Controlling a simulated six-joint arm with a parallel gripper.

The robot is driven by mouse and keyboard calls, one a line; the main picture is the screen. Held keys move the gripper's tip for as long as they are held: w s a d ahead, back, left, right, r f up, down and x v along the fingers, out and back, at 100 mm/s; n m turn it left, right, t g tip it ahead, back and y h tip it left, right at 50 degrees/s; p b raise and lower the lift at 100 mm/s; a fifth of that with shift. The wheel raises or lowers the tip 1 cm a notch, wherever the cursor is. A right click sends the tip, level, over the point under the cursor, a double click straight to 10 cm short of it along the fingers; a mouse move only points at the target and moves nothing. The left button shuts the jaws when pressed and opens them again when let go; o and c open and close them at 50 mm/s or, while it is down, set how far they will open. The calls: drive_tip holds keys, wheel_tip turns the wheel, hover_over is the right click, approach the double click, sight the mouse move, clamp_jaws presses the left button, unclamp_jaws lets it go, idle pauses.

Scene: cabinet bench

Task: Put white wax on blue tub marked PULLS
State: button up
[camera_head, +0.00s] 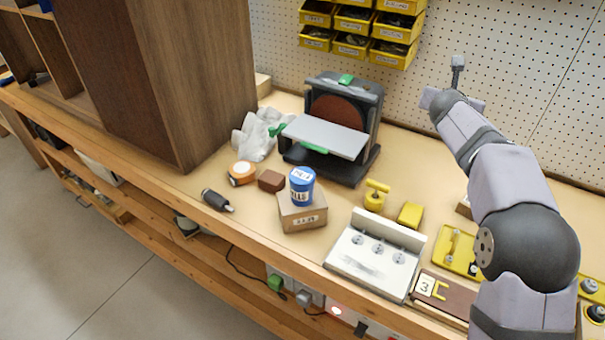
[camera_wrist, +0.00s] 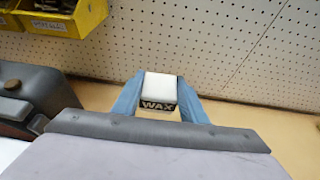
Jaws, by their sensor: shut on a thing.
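The white wax (camera_wrist: 160,88), a small block with a dark WAX label, is between the blue fingers of my gripper (camera_wrist: 160,103) in the wrist view. My gripper is shut on it and holds it in front of the pegboard. In the head view my arm reaches to the upper right, and I cannot make out the fingers or the wax there. The blue tub (camera_head: 302,190) stands upright on a cardboard box (camera_head: 303,214) near the middle of the bench.
A grey disc sander (camera_head: 331,140) stands behind the tub. A brown block (camera_head: 271,181), an orange-and-white roll (camera_head: 241,173) and a dark-handled tool (camera_head: 216,200) lie to the left. A white panel with dials (camera_head: 375,257) and yellow parts (camera_head: 410,214) lie to the right. Yellow bins (camera_head: 351,41) hang behind.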

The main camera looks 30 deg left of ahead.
wheel_tip(320, 180, up, 8)
drive_tip(key=shift+r, duration=0.2)
drive_tip(key=shift+a+r, duration=0.15)
drive_tip(key=shift+r, duration=0.05)
drive_tip(key=s+a+f+p, duration=0.2)
drive_tip(key=s+a+p, duration=0.1)
drive_tip(key=s+a, duration=0.4)
drive_tip(key=p, duration=0.8)
hover_over(301, 175)
wheel_tip(301, 175, down, 2)
drive_tip(key=shift+d+f+p, duration=0.1)
drive_tip(key=shift+f+p, duration=1.6)
drive_tip(key=shift+f, duration=3.9)
drive_tip(key=shift+f+b, duration=0.2)
drive_tip(key=shift+b, duration=0.1)
